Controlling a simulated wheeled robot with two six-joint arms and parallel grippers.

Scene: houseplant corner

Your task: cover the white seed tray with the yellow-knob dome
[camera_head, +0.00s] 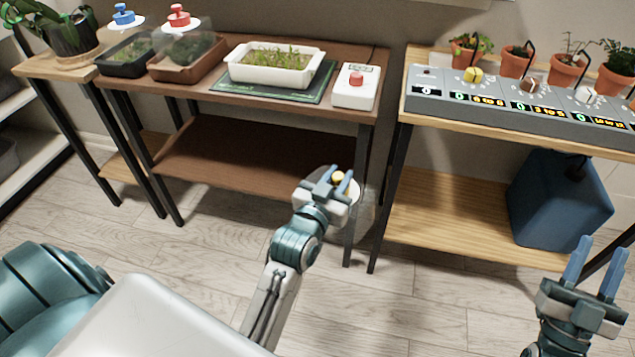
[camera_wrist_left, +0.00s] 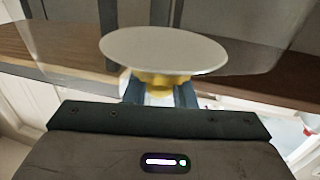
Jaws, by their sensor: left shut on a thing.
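The white seed tray (camera_head: 238,72) holds green seedlings and sits uncovered on a dark green mat (camera_head: 318,88) on the brown table. My left gripper (camera_head: 340,180) is shut on the yellow knob (camera_head: 338,177) of a clear dome (camera_head: 366,196), in front of the table and below the height of its top. In the left wrist view, the yellow knob (camera_wrist_left: 158,80) is between the fingers, with the white disc (camera_wrist_left: 165,50) of the dome beyond it. The dome's rim is hard to make out. My right gripper (camera_head: 592,262) is open and empty at the lower right.
A black tray (camera_head: 124,66) with a blue-knob dome and a brown tray (camera_head: 188,70) with a red-knob dome stand left. A white box with a red button (camera_head: 355,88) is right of the mat. A grey control panel (camera_head: 520,108) and potted plants occupy the right table.

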